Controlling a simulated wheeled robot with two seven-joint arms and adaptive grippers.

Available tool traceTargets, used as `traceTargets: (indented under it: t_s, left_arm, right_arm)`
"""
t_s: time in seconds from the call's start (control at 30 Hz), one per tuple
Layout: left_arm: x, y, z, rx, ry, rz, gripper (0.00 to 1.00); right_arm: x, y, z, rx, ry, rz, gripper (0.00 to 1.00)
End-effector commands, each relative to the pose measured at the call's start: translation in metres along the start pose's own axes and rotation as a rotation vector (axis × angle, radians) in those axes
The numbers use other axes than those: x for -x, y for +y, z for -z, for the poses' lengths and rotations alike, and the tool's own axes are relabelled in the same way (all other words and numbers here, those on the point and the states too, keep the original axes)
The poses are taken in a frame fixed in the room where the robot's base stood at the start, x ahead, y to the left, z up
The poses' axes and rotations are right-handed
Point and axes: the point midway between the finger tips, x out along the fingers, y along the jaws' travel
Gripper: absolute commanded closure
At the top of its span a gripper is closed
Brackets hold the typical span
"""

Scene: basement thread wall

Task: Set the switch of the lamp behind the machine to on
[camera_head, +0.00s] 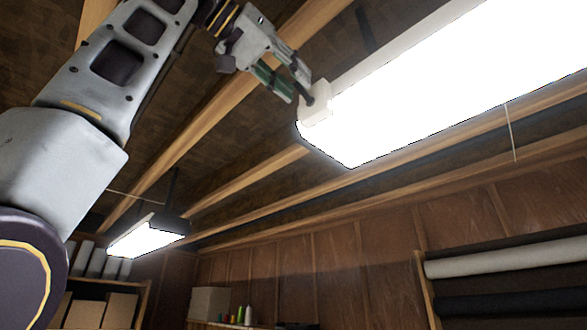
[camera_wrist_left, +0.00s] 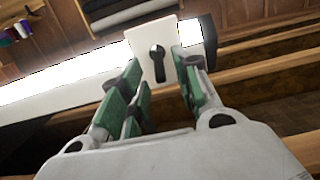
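The large ceiling lamp (camera_head: 440,85) at the upper right of the head view glows bright white. A white switch plate (camera_head: 318,104) sits on its near end. The wrist view shows this plate (camera_wrist_left: 143,42) with a dark switch lever (camera_wrist_left: 157,62) on its face. My left gripper (camera_head: 292,88) reaches up to the plate. In the wrist view the gripper's green-padded fingers (camera_wrist_left: 160,82) are apart, one on each side of the lever. I cannot tell whether either finger touches the lever or plate. My right gripper is out of view.
A second lit lamp (camera_head: 146,238) hangs farther back at the left. Wooden beams (camera_head: 245,180) cross the ceiling close to the arm. A thin cord (camera_head: 510,132) hangs beside the large lamp. Fabric rolls (camera_head: 505,258) are racked at the right wall; spools (camera_head: 242,315) stand below.

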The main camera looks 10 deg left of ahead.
Motion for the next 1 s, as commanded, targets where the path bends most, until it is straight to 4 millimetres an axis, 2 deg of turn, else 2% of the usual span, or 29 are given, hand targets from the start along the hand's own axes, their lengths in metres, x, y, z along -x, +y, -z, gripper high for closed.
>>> traceTargets:
  t_s: [0.7, 1.0]
  left_arm:
    - [0.096, 0.000, 0.001, -0.001, 0.004, 0.001, 0.68]
    - [0.112, -0.001, 0.000, 0.000, 0.003, 0.000, 0.68]
  right_arm:
    - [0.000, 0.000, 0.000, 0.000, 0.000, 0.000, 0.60]
    - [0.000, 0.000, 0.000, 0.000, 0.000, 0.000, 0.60]
